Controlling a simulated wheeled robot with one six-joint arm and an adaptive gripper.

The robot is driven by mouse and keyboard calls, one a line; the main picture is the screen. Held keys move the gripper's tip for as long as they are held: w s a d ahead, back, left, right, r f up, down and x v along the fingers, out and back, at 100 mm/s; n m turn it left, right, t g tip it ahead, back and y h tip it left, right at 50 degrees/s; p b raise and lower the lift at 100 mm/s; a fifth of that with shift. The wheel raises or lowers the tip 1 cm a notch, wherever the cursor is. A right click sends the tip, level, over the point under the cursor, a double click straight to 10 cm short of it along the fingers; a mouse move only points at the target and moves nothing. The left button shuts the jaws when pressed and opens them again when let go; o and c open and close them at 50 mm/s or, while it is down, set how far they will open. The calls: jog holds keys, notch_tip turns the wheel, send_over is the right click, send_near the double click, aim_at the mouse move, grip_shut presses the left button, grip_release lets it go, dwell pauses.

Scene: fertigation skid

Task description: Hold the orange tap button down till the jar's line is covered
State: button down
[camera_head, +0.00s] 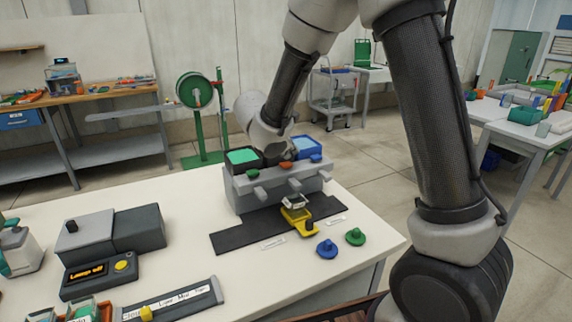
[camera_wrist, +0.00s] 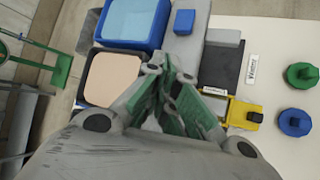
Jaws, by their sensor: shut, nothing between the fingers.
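The orange tap button (camera_head: 286,165) is the middle one on the front of the grey dispenser (camera_head: 240,196), between a green button (camera_head: 253,173) and a blue button (camera_head: 316,157). My gripper (camera_head: 287,154) is shut and empty, pointing down just at or above the orange button; I cannot tell whether it touches. In the wrist view my gripper (camera_wrist: 172,75) hides the orange button. A small pale jar (camera_head: 294,201) stands below the middle spout, by a yellow holder (camera_head: 298,220) with a black knob. Its line and fill level are too small to read.
A teal-filled tank (camera_head: 243,156) and a blue tank (camera_head: 306,145) sit on the dispenser; a beige-filled tank (camera_wrist: 113,80) shows in the wrist view. Blue (camera_head: 327,249) and green (camera_head: 356,236) knobbed lids lie at front right. A "Lamp off" box (camera_head: 97,272) stands left.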

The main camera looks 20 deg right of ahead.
jog(key=shift+f, duration=0.1)
jog(key=shift+f, duration=0.35)
jog(key=shift+f, duration=0.55)
dwell(7.0)
